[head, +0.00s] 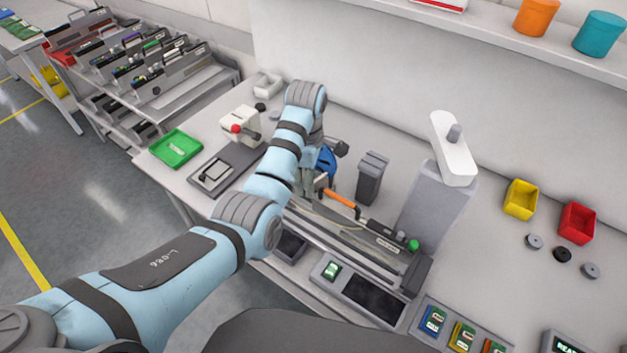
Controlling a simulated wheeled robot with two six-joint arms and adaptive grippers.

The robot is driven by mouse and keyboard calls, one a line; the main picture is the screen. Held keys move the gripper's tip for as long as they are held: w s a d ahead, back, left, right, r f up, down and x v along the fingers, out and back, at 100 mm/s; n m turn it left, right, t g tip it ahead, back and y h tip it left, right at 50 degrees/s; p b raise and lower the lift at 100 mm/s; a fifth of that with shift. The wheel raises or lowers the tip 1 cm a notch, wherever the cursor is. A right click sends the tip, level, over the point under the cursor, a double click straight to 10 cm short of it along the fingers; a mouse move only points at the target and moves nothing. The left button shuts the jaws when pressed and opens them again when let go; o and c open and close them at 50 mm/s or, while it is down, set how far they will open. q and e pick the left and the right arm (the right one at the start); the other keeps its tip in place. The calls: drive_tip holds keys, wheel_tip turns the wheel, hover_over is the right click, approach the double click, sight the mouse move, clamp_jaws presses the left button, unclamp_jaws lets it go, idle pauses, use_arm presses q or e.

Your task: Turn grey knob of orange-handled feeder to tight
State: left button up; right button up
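The orange-handled feeder (372,234) lies in a long holder on the bench, right of my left forearm. Its orange handle (339,198) shows near its left end, and a green knob (413,245) sits at its right end. I cannot make out its grey knob; part of the feeder's left end is hidden behind my arm. My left gripper (321,180) points down beside the left end of the orange handle. It is mostly covered by my wrist, so its finger opening and any contact are unclear. My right gripper is out of view.
A dark bin (371,178) and a grey post with a white head (453,150) stand behind the feeder. A red-knobbed device (242,128) and green tray (176,148) are left. Yellow (520,199) and red (577,223) bins stand right, with bare bench between.

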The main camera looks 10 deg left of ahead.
use_arm(q)
drive_tip(key=shift+f, duration=0.55)
drive_tip(key=shift+c, duration=0.6)
clamp_jaws()
